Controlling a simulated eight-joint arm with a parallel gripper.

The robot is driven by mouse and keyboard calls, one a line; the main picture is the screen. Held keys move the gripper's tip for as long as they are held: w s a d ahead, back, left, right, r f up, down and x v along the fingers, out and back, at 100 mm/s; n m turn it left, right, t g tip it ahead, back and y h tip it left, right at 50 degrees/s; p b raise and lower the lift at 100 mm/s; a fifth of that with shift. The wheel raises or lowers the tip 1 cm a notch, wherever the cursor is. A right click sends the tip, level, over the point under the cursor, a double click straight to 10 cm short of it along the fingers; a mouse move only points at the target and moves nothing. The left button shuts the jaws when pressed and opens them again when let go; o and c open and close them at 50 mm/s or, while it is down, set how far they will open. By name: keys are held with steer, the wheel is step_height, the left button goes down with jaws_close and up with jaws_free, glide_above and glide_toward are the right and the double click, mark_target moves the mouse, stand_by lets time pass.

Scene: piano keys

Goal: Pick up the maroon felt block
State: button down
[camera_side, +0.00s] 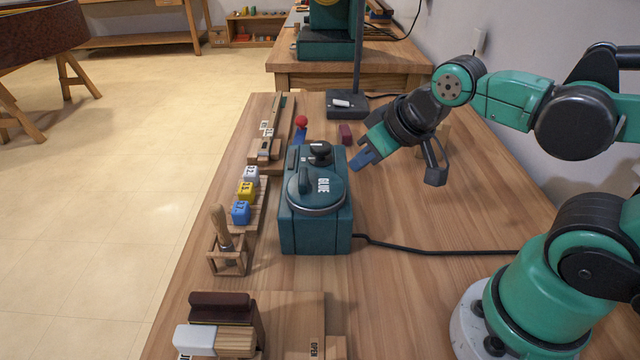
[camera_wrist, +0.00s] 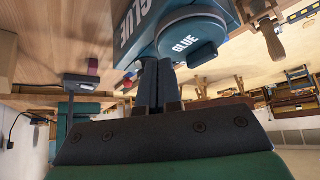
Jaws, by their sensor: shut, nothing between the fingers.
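A small maroon block (camera_side: 345,134) lies on the bench behind the glue pot, left of my forearm. A small maroon block also shows in the wrist view (camera_wrist: 93,67), at the left beside a dark stand base. My gripper (camera_side: 362,160) is just right of the glue pot in the side view, in front of and slightly right of the small block and apart from it. Its fingers (camera_wrist: 158,84) are together and empty. A larger dark maroon piece (camera_side: 220,306) rests on a wooden block at the front left; I cannot tell its material.
The teal glue pot (camera_side: 316,225) stands close left of my gripper, its black cable running right. A black stand base (camera_side: 346,106) sits behind the small block. Coloured cubes (camera_side: 246,189) and a brush holder (camera_side: 228,254) line the left edge.

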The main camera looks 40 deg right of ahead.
mark_target(346, 130)
steer(key=shift+c, duration=2.2)
jaws_free()
steer(key=w+d+n+t+h, duration=0.2)
steer(key=w+d+n+h, duration=0.4)
steer(key=w+d+n, duration=1.05)
steer(key=f+n+h, duration=0.1)
steer(key=f+n, duration=0.2)
steer(key=d+f+n+h, duration=0.1)
steer(key=f+n, duration=0.3)
steer(key=f+n+t, duration=0.1)
steer(key=f+n, duration=0.2)
steer(key=n, duration=0.1)
steer(key=shift+w+d+f+n+h, duration=0.25)
steer(key=shift+w+d+f+h, duration=0.05)
steer(key=shift+w+d+h, duration=0.1)
steer(key=shift+f, duration=0.35)
steer(key=shift+x, duration=3.6)
